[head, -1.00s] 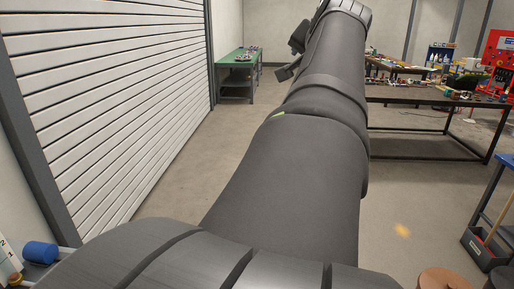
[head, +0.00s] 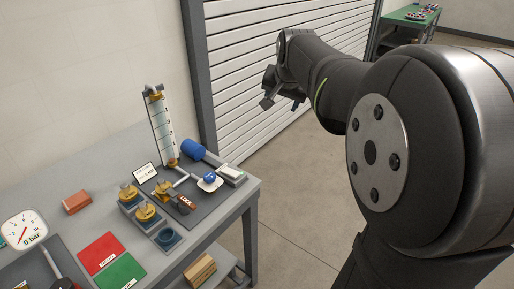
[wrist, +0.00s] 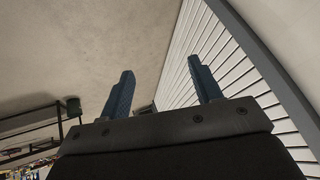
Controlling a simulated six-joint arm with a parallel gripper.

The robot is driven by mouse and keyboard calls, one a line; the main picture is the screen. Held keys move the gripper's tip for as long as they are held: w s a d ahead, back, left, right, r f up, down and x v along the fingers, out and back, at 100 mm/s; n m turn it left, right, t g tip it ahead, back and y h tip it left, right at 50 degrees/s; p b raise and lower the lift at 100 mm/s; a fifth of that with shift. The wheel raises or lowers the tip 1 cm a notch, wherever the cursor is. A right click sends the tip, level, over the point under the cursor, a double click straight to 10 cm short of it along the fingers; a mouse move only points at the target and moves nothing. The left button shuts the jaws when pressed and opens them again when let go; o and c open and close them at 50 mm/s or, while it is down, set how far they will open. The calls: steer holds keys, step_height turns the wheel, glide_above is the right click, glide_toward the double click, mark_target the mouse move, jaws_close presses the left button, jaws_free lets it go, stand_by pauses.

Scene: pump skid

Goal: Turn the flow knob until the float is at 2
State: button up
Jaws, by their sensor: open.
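The flow meter (head: 161,128), a clear upright tube with a marked scale, stands at the back of the bench in the head view. Its float is too small to make out surely. A round blue knob (head: 210,176) on a pale base sits in front of it to the right; I cannot tell for sure that it is the flow knob. My gripper (wrist: 160,68) is open and empty in the wrist view, its two blue fingers apart. In the head view my gripper (head: 282,102) is up in front of the shutter, right of the bench and away from the knob.
The grey bench (head: 246,190) also carries a blue cylinder (head: 194,149), brass valves (head: 147,212), a red LOCK tag (head: 186,200), a pressure gauge (head: 24,229), a red mat (head: 100,253) and a green mat (head: 121,272). The floor (head: 300,225) right of the bench is clear.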

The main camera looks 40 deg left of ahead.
steer(key=s+a+f+n+g, duration=0.1)
steer(key=s+a+f+n, duration=0.2)
steer(key=s+a+f, duration=0.5)
steer(key=n+h, duration=0.1)
steer(key=n, duration=0.1)
glide_toward(209, 175)
steer(key=shift+g, duration=0.4)
steer(key=x, duration=0.8)
steer(key=shift+w+f, duration=0.25)
steer(key=shift+w, duration=0.15)
steer(key=shift+c, duration=0.2)
steer(key=c, duration=0.9)
